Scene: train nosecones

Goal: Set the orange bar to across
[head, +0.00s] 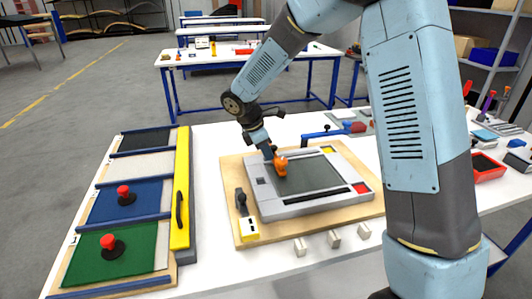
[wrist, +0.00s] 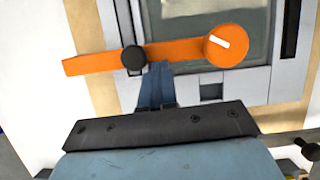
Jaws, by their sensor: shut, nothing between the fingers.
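The orange bar (wrist: 185,50) lies nearly level across the wrist view, from a round hub with a white mark at right to a free end at left. A black knob (wrist: 134,60) sits on it. My gripper (wrist: 157,68) has its blue fingers together at the bar's lower edge, just right of the knob; I cannot tell whether they touch it. In the head view only a short orange part (head: 281,164) shows beside my gripper (head: 271,155), at the far left of the grey panel (head: 310,206); the rest is hidden.
The panel, with a dark window, lies on a wooden board (head: 241,165). A black lever (head: 241,203) stands at its left, a blue handle (head: 325,134) behind. Left is a tray with red knobs (head: 108,241) and a yellow rail (head: 181,195). Small grey blocks (head: 334,239) lie in front.

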